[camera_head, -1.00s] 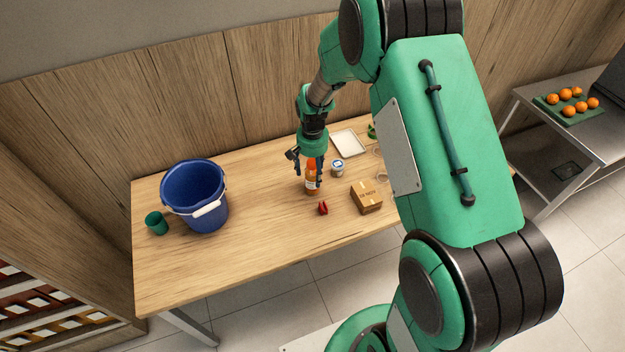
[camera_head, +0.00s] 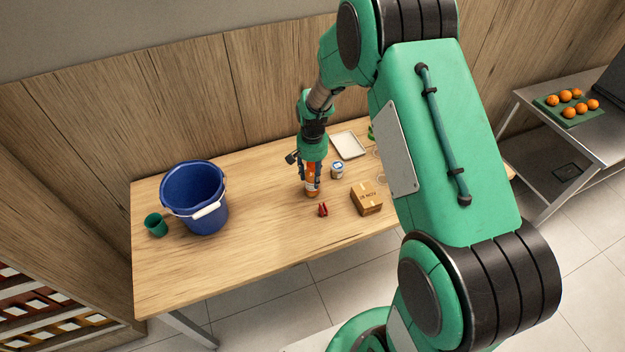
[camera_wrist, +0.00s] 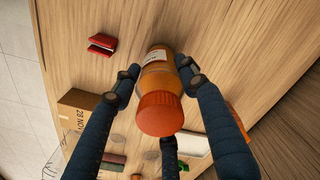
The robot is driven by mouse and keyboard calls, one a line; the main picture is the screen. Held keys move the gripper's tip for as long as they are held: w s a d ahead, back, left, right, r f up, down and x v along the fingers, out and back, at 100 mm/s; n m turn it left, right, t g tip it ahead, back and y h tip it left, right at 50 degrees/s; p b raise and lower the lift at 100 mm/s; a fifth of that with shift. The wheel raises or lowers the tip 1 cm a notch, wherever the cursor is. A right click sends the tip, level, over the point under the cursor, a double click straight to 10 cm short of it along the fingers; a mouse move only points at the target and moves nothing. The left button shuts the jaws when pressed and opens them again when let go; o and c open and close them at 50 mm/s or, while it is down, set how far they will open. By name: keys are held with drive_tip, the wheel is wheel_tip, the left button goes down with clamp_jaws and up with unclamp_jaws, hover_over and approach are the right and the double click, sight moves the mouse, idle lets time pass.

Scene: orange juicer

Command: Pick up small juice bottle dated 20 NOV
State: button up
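A small orange juice bottle (camera_head: 312,187) with an orange cap stands on the wooden table (camera_head: 250,230). It also shows in the wrist view (camera_wrist: 160,80), its cap toward the camera. A pale label (camera_wrist: 156,55) is partly visible, but I cannot read a date on it. My gripper (camera_head: 312,178) is over the bottle, pointing down. In the wrist view my gripper's dark fingers (camera_wrist: 157,76) lie on either side of the bottle, with their tips close to its body. I cannot tell whether they press on it. A third finger shows below the cap.
A cardboard box (camera_head: 366,199), a red object (camera_head: 323,210) and a small white-and-blue jar (camera_head: 337,170) stand near the bottle. A white tray (camera_head: 348,145) lies behind. A blue bucket (camera_head: 194,198) and green cup (camera_head: 156,225) are at left. The table between bucket and bottle is clear.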

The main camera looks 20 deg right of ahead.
sight(313, 164)
drive_tip(key=shift+c, duration=0.6)
drive_tip(key=shift+r, duration=0.1)
drive_tip(key=shift+r+p, duration=0.35)
drive_tip(key=shift+r, duration=0.45)
wheel_tip(313, 164, up, 2)
drive_tip(key=shift+s+r+p, duration=0.1)
drive_tip(key=shift+p, duration=0.25)
drive_tip(key=s+a+r+p, duration=0.1)
drive_tip(key=s+p, duration=0.1)
drive_tip(key=s, duration=1.3)
drive_tip(key=shift+s+a, duration=0.35)
drive_tip(key=shift+s, duration=0.05)
drive_tip(key=shift+r, duration=0.1)
